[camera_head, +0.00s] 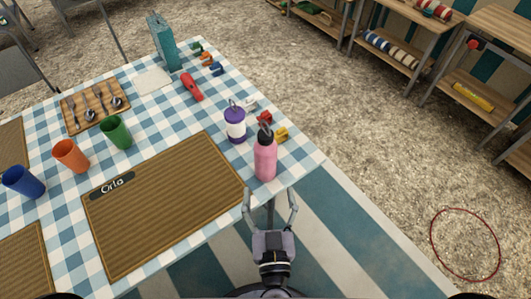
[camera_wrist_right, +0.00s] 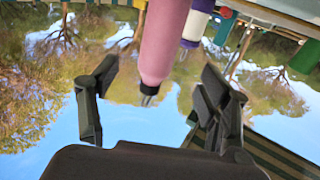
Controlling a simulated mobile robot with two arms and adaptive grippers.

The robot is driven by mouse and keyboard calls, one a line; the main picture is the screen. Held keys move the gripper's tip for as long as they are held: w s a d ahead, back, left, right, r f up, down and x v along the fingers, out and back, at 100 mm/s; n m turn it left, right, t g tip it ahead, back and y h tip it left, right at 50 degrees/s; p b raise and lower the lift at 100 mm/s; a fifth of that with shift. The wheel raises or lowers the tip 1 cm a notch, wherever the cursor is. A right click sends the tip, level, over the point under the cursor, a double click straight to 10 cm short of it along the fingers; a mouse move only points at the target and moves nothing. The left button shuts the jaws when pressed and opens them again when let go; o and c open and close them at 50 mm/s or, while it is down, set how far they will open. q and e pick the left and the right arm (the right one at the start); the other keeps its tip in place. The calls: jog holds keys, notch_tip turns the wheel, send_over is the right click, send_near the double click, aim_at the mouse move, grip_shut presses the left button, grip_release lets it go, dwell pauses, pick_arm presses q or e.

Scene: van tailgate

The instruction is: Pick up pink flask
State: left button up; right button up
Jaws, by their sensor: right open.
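The pink flask (camera_head: 265,158) with a dark cap stands upright near the table's front right edge in the head view. My right gripper (camera_head: 270,194) is open and empty, just in front of the flask on the near side, apart from it. In the right wrist view, which shows the scene upside down, the pink flask (camera_wrist_right: 163,45) appears beyond and between the open fingers (camera_wrist_right: 150,95). My left gripper is in neither view.
A brown placemat (camera_head: 160,205) covers the table to the left. Shelves (camera_head: 405,40) are at the far right.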

aim_at(267, 166)
jog(key=w, duration=0.2)
jog(key=w+p, duration=0.1)
jog(key=w, duration=0.2)
jog(key=shift+a+r, duration=0.1)
jog(key=shift+a, duration=0.1)
jog(key=shift+w, duration=0.4)
jog(key=w, duration=0.2)
jog(key=w+p, duration=0.1)
jog(key=w, duration=0.1)
jog(key=shift+w+a+p, duration=0.2)
jog(key=shift+w+p, duration=0.1)
jog(key=shift+w, duration=0.5)
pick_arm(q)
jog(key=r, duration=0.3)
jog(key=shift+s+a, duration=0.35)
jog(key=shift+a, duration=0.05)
pick_arm(e)
jog(key=shift+c, duration=0.5)
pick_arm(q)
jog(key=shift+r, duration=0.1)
pick_arm(e)
jog(key=c, duration=1.4)
